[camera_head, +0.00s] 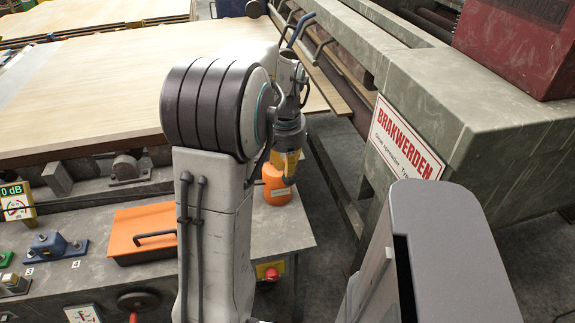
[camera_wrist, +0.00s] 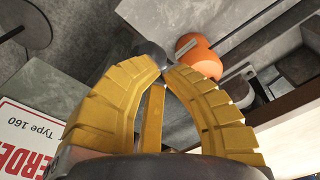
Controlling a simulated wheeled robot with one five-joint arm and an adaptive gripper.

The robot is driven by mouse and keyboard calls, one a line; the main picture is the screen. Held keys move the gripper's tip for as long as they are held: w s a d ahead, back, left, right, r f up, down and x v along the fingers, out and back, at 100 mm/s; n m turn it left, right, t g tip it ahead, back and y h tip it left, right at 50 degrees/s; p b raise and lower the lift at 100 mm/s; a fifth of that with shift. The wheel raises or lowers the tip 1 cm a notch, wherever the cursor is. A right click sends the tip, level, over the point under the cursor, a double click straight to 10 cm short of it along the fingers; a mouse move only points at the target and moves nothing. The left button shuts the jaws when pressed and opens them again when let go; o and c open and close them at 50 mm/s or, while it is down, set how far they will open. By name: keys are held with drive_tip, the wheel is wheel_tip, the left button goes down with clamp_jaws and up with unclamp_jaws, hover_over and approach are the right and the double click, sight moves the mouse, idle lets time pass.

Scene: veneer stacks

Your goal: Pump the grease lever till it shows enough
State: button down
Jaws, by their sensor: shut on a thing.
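My gripper (camera_head: 287,168) has yellow fingers and points down beside an orange rounded body (camera_head: 277,190) at the right end of the grey bench. In the wrist view my gripper (camera_wrist: 162,68) is closed around a dark grey rounded knob (camera_wrist: 150,50), which looks like the lever's end. The orange body (camera_wrist: 198,56) shows just beyond the fingertips in that view. In the head view the knob is hidden by the fingers, and how the lever joins the orange body cannot be told. No gauge can be clearly tied to the lever.
A partly cut-off dial (camera_head: 83,314) is below. Veneer sheets (camera_head: 90,90) lie behind.

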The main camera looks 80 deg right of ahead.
drive_tip(key=shift+f, duration=0.7)
drive_tip(key=shift+r, duration=0.1)
drive_tip(key=a, duration=0.2)
drive_tip(key=a+r, duration=0.1)
drive_tip(key=shift+w+b, duration=0.25)
drive_tip(key=shift+b, duration=0.15)
wheel_tip(320, 180, up, 12)
drive_tip(key=a, duration=0.1)
idle(0.4)
idle(1.2)
